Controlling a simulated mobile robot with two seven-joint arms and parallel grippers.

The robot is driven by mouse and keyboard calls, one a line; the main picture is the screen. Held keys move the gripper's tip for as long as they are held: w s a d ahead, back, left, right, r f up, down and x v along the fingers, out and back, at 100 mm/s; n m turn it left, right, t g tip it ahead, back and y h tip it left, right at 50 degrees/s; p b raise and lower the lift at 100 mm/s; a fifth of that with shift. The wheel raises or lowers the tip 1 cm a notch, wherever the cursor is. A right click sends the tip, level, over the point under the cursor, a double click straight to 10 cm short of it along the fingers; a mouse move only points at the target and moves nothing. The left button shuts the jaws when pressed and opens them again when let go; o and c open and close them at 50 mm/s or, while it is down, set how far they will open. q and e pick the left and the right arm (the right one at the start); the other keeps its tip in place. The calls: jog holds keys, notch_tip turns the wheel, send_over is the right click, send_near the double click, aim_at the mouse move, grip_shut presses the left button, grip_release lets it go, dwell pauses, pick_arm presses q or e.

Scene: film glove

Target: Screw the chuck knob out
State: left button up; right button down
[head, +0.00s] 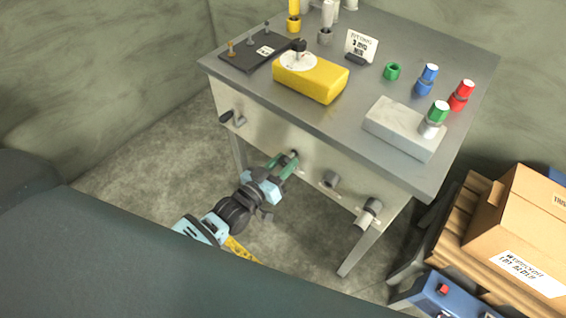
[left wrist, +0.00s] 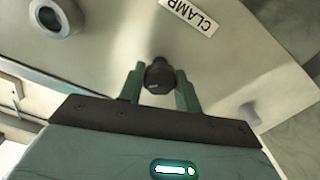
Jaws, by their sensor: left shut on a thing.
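The front panel (head: 262,140) of the grey-topped bench carries several knobs and handles. My left gripper (head: 287,163) reaches up to this panel from the lower left, at a small dark knob. In the left wrist view the dark round knob (left wrist: 158,77) stands between the two green fingers of my left gripper (left wrist: 159,88), which is shut on it. A white label reading CLAMP (left wrist: 189,14) is on the panel near this knob. I see no chuck label, so I cannot tell whether this is the chuck knob. My right gripper is not in view.
Other panel fittings are a dark handle (head: 231,118), a grey knob (head: 331,180) and a protruding cylinder (head: 367,213). A yellow block (head: 310,80) and a grey block (head: 403,130) are on the bench top. A cardboard box (head: 520,225) stands at the right.

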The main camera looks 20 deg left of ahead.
pick_arm(q)
jog(key=n, duration=0.2)
jog(key=shift+n, duration=0.4)
jog(key=n, duration=0.3)
jog(key=shift+b, duration=0.35)
jog(key=shift+n+b, duration=0.35)
jog(key=shift+n, duration=1.45)
jog(key=o, duration=1)
jog(key=shift+c, duration=0.2)
jog(key=shift+s, duration=0.1)
